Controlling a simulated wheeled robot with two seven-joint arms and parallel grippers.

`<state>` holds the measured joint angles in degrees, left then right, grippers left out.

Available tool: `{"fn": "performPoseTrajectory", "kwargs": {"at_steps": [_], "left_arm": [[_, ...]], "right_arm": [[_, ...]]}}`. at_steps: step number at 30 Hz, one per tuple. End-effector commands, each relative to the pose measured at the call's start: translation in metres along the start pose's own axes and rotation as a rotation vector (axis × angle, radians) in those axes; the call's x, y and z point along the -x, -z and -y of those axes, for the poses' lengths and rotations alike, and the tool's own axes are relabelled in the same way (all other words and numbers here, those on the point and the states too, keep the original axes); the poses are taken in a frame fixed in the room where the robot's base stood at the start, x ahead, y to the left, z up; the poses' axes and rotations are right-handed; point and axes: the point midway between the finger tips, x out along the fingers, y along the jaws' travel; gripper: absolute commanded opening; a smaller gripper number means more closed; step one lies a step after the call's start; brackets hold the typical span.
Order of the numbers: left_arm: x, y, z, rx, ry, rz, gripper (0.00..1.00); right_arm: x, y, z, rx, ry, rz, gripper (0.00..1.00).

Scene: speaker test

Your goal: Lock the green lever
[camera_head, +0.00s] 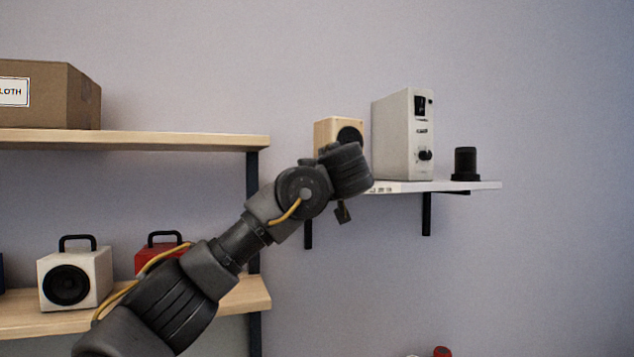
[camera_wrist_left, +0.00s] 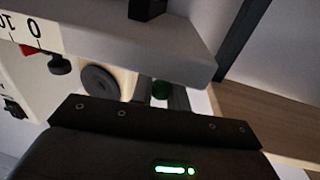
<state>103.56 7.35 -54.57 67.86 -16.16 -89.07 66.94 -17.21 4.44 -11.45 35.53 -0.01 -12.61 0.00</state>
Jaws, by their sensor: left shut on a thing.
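The rest of the lever is hidden. In the head view my left arm reaches up from the lower left to the left end of the white shelf (camera_head: 475,185). There my wrist hides the fingers and the lever. My right gripper is in neither view.
On the white shelf stand a wooden speaker (camera_head: 325,133), partly behind my wrist, a tall white box (camera_head: 392,140) with a black knob, and a black cylinder (camera_head: 465,163). Wooden shelves (camera_head: 200,141) at left hold a carton (camera_head: 85,97), a white speaker (camera_head: 88,272) and a red one (camera_head: 150,257).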

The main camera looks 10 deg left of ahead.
Motion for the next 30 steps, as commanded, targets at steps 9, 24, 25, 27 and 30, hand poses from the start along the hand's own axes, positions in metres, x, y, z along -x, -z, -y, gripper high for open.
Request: {"fn": "performPoseTrajectory", "kwargs": {"at_steps": [9, 24, 25, 27, 30], "left_arm": [[-0.0002, 0.0013, -0.0032, 0.002, 0.129, -0.002, 0.00], [-0.0007, 0.0021, -0.0041, 0.002, 0.157, -0.002, 0.00], [-0.0007, 0.0021, -0.0041, 0.002, 0.157, -0.002, 0.00], [-0.0007, 0.0023, -0.0042, 0.002, 0.157, -0.002, 0.18], [-0.0006, 0.0021, -0.0042, 0.002, 0.157, -0.002, 0.31]], "right_arm": [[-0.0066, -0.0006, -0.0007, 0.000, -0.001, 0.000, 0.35], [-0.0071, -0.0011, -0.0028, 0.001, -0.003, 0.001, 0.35], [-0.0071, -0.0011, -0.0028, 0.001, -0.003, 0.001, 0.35], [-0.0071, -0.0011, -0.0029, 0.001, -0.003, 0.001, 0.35], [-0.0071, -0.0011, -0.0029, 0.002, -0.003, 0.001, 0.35]]}}
